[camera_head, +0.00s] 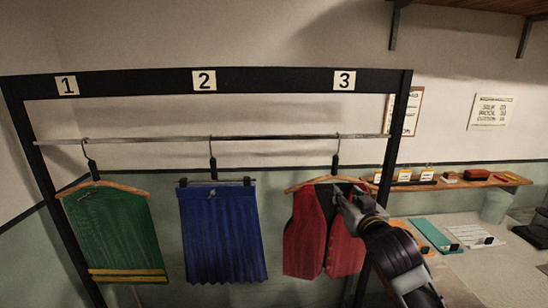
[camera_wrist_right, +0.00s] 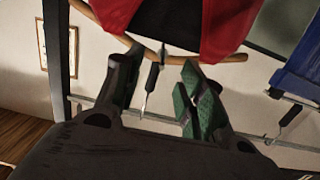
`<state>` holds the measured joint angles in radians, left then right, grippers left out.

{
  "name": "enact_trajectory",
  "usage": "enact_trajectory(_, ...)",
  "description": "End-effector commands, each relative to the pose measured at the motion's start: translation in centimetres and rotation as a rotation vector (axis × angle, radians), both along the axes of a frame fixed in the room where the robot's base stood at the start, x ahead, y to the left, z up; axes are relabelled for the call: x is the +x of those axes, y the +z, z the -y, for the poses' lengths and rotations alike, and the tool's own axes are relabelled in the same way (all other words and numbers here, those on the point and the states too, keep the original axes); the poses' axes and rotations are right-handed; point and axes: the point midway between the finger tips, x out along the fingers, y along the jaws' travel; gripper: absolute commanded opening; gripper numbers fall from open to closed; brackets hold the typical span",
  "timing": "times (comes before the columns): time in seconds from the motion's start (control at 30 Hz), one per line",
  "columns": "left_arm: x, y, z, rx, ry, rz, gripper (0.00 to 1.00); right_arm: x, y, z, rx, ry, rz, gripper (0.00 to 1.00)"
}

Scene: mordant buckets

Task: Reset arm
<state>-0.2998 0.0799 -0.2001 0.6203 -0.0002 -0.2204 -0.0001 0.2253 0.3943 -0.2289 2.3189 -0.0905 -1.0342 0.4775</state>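My right gripper (camera_head: 347,194) is in front of the red vest (camera_head: 305,236), which hangs on a wooden hanger under label 3. In the right wrist view, the open gripper (camera_wrist_right: 160,88) has its two fingers spread apart, with green pads showing on one. The dark hanger hook (camera_wrist_right: 150,82) shows between the fingers, with a visible gap on each side. I cannot tell the depth between the fingers and the hanger. The red vest also shows at the top of the wrist view (camera_wrist_right: 205,25). My left gripper is not in view.
A black rack (camera_head: 130,82) carries a rail (camera_head: 270,138). A green garment (camera_head: 112,235) hangs under label 1 and a blue skirt (camera_head: 222,235) under label 2. A shelf (camera_head: 515,180) and a worktop (camera_head: 465,262) with small items stand at right.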

Motion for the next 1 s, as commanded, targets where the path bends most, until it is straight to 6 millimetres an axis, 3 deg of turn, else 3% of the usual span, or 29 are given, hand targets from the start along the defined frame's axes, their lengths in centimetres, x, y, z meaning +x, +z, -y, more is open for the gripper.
enact_trajectory(0.47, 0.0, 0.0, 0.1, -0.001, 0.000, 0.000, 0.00, -5.3, -14.1, 0.4, -0.046, -0.016, -0.355, 0.40)
enact_trajectory(1.0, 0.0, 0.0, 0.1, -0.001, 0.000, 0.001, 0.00, -15.9, -27.4, 0.6, -0.099, 0.017, -0.770, 0.40)
